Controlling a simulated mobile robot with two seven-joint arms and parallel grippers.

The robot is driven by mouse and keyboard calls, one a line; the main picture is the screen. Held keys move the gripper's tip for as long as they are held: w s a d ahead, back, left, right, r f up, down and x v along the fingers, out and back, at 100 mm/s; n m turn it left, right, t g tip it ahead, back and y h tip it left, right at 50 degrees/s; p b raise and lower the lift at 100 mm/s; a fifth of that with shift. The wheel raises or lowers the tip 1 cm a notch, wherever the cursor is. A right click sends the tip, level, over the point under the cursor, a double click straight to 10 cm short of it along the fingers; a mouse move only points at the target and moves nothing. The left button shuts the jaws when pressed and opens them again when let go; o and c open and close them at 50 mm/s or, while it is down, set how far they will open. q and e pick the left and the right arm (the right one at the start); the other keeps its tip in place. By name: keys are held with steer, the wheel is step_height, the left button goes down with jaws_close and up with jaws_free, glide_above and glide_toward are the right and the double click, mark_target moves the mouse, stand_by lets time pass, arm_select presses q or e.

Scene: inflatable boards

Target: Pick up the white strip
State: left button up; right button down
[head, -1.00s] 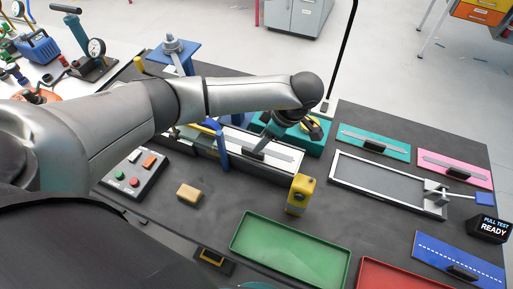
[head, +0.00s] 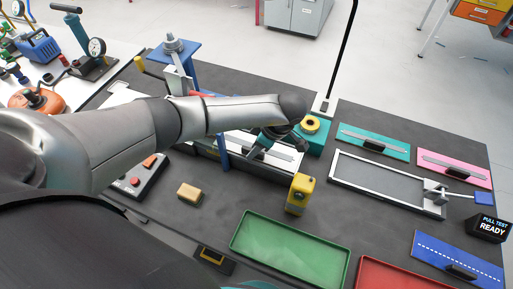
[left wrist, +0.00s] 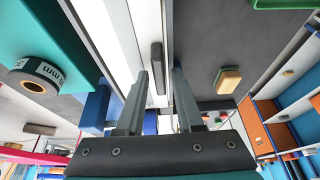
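The white strip (head: 286,153) lies in a long metal-edged channel in the middle of the workbench, partly hidden by my left arm. A dark grip block (left wrist: 156,68) sits on it. In the left wrist view the strip (left wrist: 148,22) runs away from my left gripper (left wrist: 159,85). My left gripper (head: 262,146) is low over the strip by the block. Its two fingers are apart, and the block shows just beyond their tips, with nothing visibly held. My right gripper is not in view.
A blue post (head: 222,150) rises left of the gripper. A yellow device (head: 300,193) and green tray (head: 291,248) are in front. Teal (head: 374,142) and pink (head: 455,167) boards lie right.

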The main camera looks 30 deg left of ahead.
arm_select(q)
jaws_close()
steer(key=shift+a, duration=0.1)
stand_by(0.5)
